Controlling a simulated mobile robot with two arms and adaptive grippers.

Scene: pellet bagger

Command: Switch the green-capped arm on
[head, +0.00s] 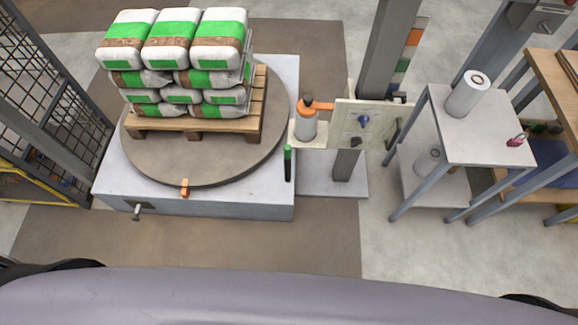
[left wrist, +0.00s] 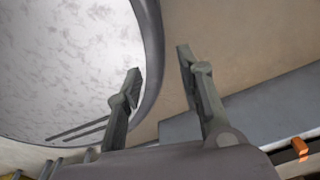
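The green-capped arm (head: 288,165) is a dark, thin rod with a green top. It stands roughly upright at the right front edge of the wrapper's pale base (head: 240,207), just left of the control panel post. My left gripper (left wrist: 158,62) shows only in the left wrist view; its two fingers are apart with nothing between them. The green-capped arm is not recognisable in that view, so the distance to it cannot be told. My right gripper is in neither view.
A round turntable (head: 180,170) carries a wooden pallet (head: 255,110) of stacked bags (head: 167,42). An orange block (head: 185,187) and a small front handle (head: 137,210) are on the base. The control panel (head: 362,122) and a side table (head: 475,135) stand right. The front floor is clear.

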